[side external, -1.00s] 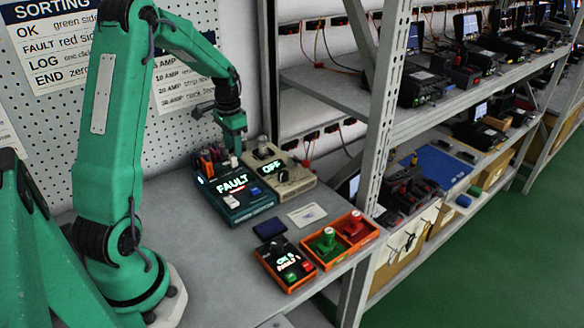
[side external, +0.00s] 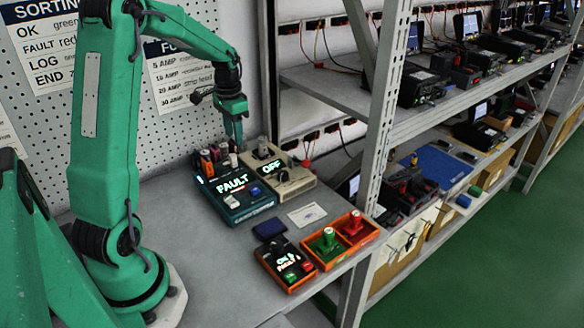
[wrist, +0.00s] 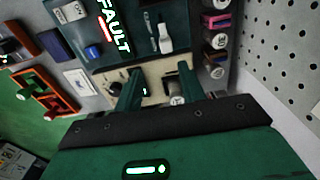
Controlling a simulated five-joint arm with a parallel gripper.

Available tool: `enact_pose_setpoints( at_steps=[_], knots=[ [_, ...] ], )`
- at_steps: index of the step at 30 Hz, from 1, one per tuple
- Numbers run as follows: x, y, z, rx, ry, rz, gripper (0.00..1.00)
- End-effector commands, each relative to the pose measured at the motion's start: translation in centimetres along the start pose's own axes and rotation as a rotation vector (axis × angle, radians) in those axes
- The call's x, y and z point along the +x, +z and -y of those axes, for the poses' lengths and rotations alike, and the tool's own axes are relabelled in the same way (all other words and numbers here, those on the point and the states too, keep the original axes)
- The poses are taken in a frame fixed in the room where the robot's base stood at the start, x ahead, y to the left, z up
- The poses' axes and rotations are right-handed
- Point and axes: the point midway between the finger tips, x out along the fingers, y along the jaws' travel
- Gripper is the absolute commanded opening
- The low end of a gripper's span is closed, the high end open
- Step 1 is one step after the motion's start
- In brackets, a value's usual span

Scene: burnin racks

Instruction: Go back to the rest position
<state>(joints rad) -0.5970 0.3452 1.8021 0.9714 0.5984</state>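My gripper (side external: 237,138) hangs in the air, pointing down, above the back of a teal tester (side external: 236,202) with a lit FAULT display. In the wrist view my gripper (wrist: 161,82) has its two fingers apart, with nothing seen held between them. A beige unit (side external: 290,185) with a lit OFF display stands beside the teal tester, to the right. It shows behind my fingers in the wrist view (wrist: 152,86). My arm is bent, its upper part raised and its forearm reaching right over the bench.
Several small cylinders (side external: 210,164) stand behind the teal tester, near the pegboard (side external: 130,130). At the bench front are an orange tray (side external: 343,258) with green and red pieces and an orange-edged lit box (side external: 286,266). A metal rack post (side external: 385,110) rises at right. The bench left of the testers is bare.

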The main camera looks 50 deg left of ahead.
Motion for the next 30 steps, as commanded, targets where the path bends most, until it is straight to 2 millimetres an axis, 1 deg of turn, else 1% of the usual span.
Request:
enact_pose_setpoints(
  at_steps=[7, 14, 21, 30],
  knots=[
    [-3.6, 0.3, -4.4, 0.005, -0.031, -0.057, 0.40],
    [-7.0, 1.6, -9.3, 0.004, -0.054, -0.128, 0.40],
    [-9.6, 3.8, -14.0, 0.003, -0.064, -0.208, 0.40],
    [-11.6, 7.5, -19.1, 0.002, -0.055, -0.308, 0.40]
  ],
)
